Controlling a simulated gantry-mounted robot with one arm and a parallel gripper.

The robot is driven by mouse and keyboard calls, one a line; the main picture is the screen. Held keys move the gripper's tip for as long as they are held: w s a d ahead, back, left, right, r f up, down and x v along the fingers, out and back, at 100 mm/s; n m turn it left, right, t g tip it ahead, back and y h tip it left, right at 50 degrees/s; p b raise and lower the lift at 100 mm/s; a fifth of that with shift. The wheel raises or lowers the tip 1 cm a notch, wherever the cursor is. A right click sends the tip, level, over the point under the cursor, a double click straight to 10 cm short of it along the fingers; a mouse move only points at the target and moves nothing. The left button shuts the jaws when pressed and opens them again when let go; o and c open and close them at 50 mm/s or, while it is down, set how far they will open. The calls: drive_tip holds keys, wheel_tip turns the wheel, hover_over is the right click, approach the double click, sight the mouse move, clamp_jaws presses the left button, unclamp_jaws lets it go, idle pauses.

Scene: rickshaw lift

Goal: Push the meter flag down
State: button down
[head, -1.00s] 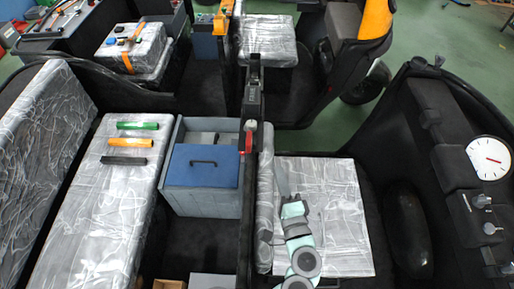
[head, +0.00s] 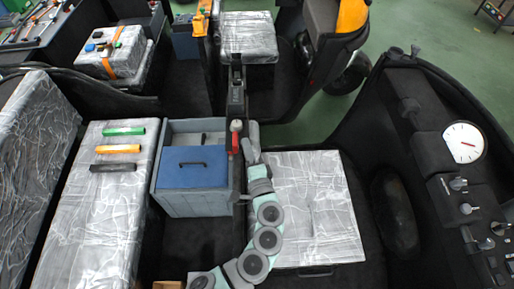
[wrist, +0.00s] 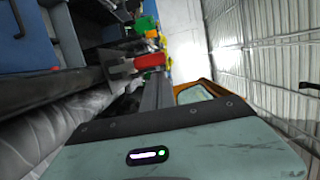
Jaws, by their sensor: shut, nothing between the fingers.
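The meter flag, a red lever (head: 235,145) with a pale round knob at its top, stands upright on the black post between the rear and front seats. It also shows as a red block in the wrist view (wrist: 132,64). My gripper (head: 252,130) is shut and empty, just right of the flag in the head view, with its tip at about the flag's height in the picture. I cannot tell whether it touches the flag. In the wrist view my wrist body fills the bottom, and the fingertips are not clear.
A blue-lidded grey box (head: 195,172) stands left of the post. The wrapped rear seat (head: 100,220) carries green, orange and black tubes. The wrapped front seat (head: 305,210) lies right of the post, bare. A dashboard with a white gauge (head: 464,142) is at far right.

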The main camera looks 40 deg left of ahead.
drive_tip(key=shift+s+a, duration=0.2)
drive_tip(key=shift+a, duration=0.05)
drive_tip(key=shift+s+a, duration=0.1)
idle(0.3)
